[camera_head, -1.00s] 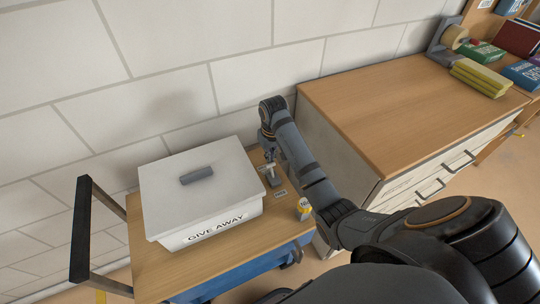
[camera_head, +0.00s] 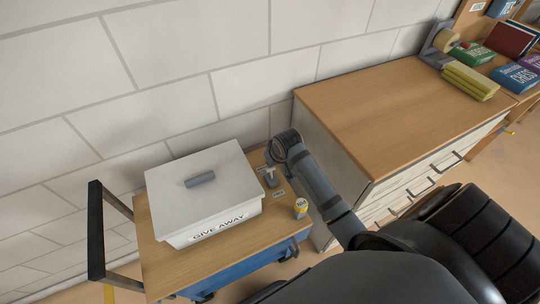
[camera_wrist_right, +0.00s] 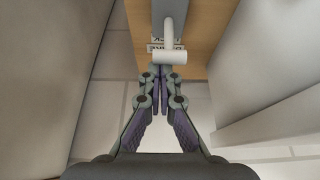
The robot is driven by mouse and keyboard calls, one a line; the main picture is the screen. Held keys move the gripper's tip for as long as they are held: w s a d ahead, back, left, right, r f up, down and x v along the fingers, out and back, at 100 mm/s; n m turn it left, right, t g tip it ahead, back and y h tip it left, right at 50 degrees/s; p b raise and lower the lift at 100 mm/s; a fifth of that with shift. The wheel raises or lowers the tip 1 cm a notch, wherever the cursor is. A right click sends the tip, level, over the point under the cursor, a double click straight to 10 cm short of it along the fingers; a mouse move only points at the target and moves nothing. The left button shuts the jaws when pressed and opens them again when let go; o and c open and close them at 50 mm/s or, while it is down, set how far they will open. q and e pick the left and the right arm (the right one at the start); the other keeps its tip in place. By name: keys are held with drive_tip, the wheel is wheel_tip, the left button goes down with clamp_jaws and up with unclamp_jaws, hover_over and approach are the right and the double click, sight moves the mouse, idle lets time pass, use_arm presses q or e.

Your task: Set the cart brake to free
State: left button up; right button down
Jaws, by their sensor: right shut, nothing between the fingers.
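The cart (camera_head: 160,262) has a wooden top with the brake, a grey lever on a small base (camera_head: 270,178), near its right edge. Small labels (camera_head: 279,194) lie beside the brake. In the right wrist view the brake shows as a pale T-shaped handle (camera_wrist_right: 170,57), with partly covered lettering behind it. My left gripper is not in view.
A white lidded box (camera_head: 205,200) marked GIVE AWAY fills most of the cart top. A wooden-topped drawer cabinet (camera_head: 400,115) stands to the right, and a white block wall (camera_head: 170,100) behind.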

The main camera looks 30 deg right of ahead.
sight(276, 180)
drive_tip(key=s+t+p, duration=0.1)
drive_tip(key=s+t, duration=0.1)
drive_tip(key=shift+s+a+r+t, duration=0.1)
drive_tip(key=shift+s+t, duration=0.1)
drive_tip(key=shift+t, duration=0.1)
drive_tip(key=shift+s+r+t+p, duration=0.1)
drive_tip(key=shift+s+t+p, duration=0.3)
drive_tip(key=shift+t+p, duration=0.3)
drive_tip(key=shift+s+f+p, duration=0.25)
drive_tip(key=shift+s+p, duration=0.4)
drive_tip(key=shift+p, duration=0.4)
drive_tip(key=shift+s+f, duration=0.15)
drive_tip(key=shift+f, duration=0.1)
